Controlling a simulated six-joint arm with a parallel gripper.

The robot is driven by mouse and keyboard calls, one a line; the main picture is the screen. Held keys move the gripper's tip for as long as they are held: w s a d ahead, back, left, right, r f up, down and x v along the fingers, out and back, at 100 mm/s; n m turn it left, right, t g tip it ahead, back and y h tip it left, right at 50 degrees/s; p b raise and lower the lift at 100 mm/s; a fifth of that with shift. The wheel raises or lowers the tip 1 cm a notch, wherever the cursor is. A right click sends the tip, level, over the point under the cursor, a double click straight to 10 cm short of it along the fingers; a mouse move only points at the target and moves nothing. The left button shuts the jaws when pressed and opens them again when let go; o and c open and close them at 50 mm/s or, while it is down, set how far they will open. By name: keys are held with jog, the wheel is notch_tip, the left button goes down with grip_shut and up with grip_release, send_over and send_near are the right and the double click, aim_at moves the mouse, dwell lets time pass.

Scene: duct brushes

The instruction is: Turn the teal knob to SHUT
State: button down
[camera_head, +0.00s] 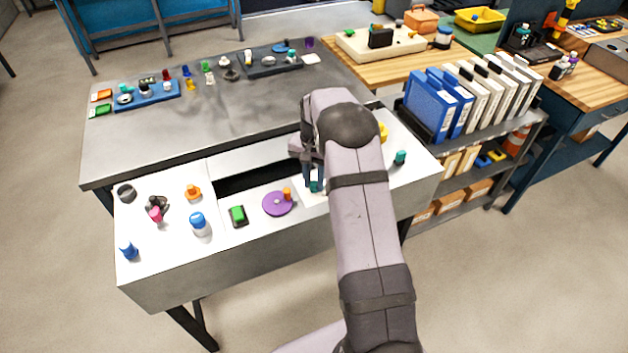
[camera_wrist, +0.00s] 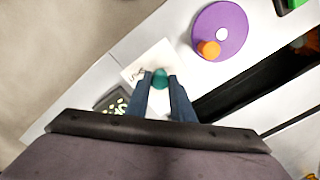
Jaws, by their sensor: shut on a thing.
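The teal knob (camera_wrist: 160,77) sits on a white square plate (camera_wrist: 148,62) with small dark marks on its left side in the wrist view. The marks are too small to read. My gripper (camera_wrist: 160,82) is shut on the teal knob, one blue-grey finger on each side of it. In the head view my gripper (camera_head: 314,179) reaches down to the white panel, and a bit of the teal knob (camera_head: 315,187) shows between its fingers. My arm hides part of the plate there.
A purple disc (camera_head: 277,204) with an orange peg lies left of my gripper, beside a green button (camera_head: 237,215). A long dark slot (camera_head: 250,181) runs behind them. Another teal piece (camera_head: 400,158) stands at the panel's right. Blue binders (camera_head: 430,103) stand farther right.

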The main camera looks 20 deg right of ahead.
aim_at(314, 184)
jog(key=c, duration=1.5)
grip_release()
jog(key=shift+c, duration=0.2)
notch_tip(314, 184, up, 7)
jog(key=shift+b, duration=1.05)
jog(key=shift+r, duration=0.2)
